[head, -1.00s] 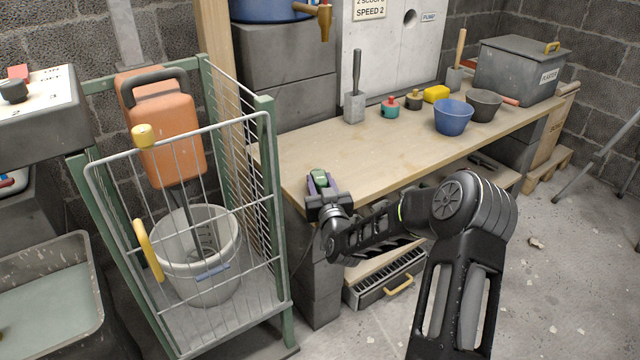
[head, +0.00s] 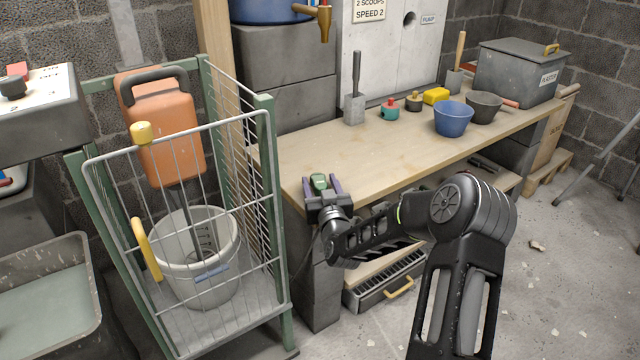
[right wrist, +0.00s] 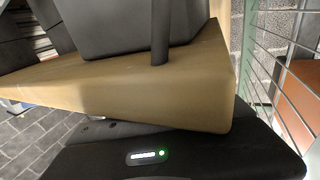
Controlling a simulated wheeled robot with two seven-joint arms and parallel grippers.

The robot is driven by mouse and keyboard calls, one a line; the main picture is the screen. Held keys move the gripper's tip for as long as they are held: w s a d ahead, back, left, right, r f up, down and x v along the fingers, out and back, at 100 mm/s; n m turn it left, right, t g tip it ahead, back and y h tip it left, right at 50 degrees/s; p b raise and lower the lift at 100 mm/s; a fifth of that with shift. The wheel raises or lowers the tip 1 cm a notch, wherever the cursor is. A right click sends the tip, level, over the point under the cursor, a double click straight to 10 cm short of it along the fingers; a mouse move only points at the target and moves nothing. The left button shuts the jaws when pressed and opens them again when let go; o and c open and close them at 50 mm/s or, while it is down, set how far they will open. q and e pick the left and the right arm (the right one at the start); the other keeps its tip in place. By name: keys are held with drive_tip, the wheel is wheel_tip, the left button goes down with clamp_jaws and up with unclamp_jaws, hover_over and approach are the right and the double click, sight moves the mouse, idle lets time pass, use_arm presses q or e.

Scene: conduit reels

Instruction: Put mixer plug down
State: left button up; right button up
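The mixer plug (head: 319,182), a small green piece, is at the near left corner of the wooden workbench (head: 375,160). It appears to rest on the bench top, though its underside is hidden. My right gripper (head: 321,185) is open around it, with one purple finger on each side and a gap between the fingers and the plug. In the right wrist view the bench corner (right wrist: 205,105) shows close up, but I cannot make out the plug there. My left gripper is not in view.
A wire cage (head: 270,190) with the orange mixer (head: 172,150) and a white bucket (head: 200,285) stands just left of the bench corner. The bench middle is clear.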

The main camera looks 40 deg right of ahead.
drive_tip(key=shift+s+f, duration=0.2)
drive_tip(key=shift+f, duration=0.6)
drive_tip(key=shift+r+p, duration=0.35)
drive_tip(key=shift+p, duration=0.2)
drive_tip(key=shift+r+p, duration=0.3)
drive_tip(key=shift+p, duration=0.15)
drive_tip(key=p+v, duration=0.1)
drive_tip(key=v, duration=1)
drive_tip(key=shift+s+a+r, duration=0.2)
drive_tip(key=shift+s+r, duration=0.1)
drive_tip(key=shift+r, duration=0.05)
